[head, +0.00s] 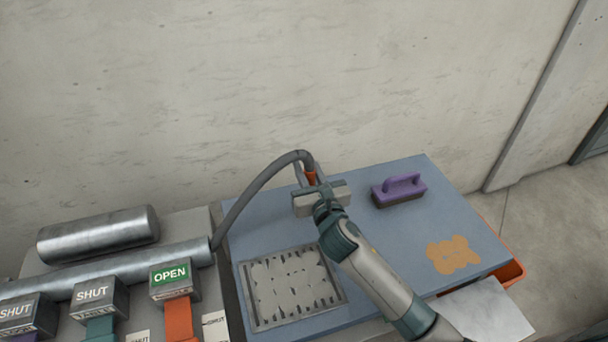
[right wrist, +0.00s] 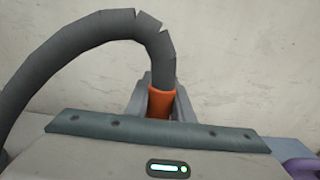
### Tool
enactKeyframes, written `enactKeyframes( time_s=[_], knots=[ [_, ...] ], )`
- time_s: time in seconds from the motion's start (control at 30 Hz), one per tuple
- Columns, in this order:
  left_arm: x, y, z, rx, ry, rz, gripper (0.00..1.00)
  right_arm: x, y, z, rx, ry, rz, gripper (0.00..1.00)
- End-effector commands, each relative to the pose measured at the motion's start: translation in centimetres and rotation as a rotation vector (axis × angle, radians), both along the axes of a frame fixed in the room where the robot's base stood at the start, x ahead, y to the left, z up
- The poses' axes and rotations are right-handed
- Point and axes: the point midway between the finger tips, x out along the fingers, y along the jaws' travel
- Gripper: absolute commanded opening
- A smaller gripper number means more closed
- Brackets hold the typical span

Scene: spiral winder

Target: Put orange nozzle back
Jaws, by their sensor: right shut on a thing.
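The orange nozzle (head: 310,177) is on the end of a grey hose (head: 250,192) above the back of the blue tabletop. My right gripper (head: 307,173) is shut on the nozzle. In the right wrist view the orange nozzle (right wrist: 161,103) stands upright between the fingers, with the hose (right wrist: 90,47) arching from its top to the left. The gripper body hides the nozzle's lower end, so I cannot tell whether it touches anything. My left gripper is not in view.
The hose joins a metal pipe (head: 130,267) at left, with several valve boxes in front; one with an orange strap reads OPEN (head: 170,275). A patterned panel (head: 246,300), a purple-handled brush (head: 400,188) and an orange patch (head: 453,254) are on the blue table (head: 400,235).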

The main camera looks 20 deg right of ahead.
Motion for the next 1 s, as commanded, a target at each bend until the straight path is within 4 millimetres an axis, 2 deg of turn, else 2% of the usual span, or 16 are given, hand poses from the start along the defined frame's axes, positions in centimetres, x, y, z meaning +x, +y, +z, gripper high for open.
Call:
enactKeyframes(
  time_s=[0.37,0.73,1.0],
  knots=[
    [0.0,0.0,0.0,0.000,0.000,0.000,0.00,0.1,0.1,-0.2,-0.001,0.000,0.000,0.00],
    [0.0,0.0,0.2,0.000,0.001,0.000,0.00,0.0,0.1,-3.9,0.000,0.003,-0.001,0.00],
    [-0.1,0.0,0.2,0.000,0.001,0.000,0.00,0.1,0.1,-4.1,-0.001,0.000,0.001,0.00]
  ],
)
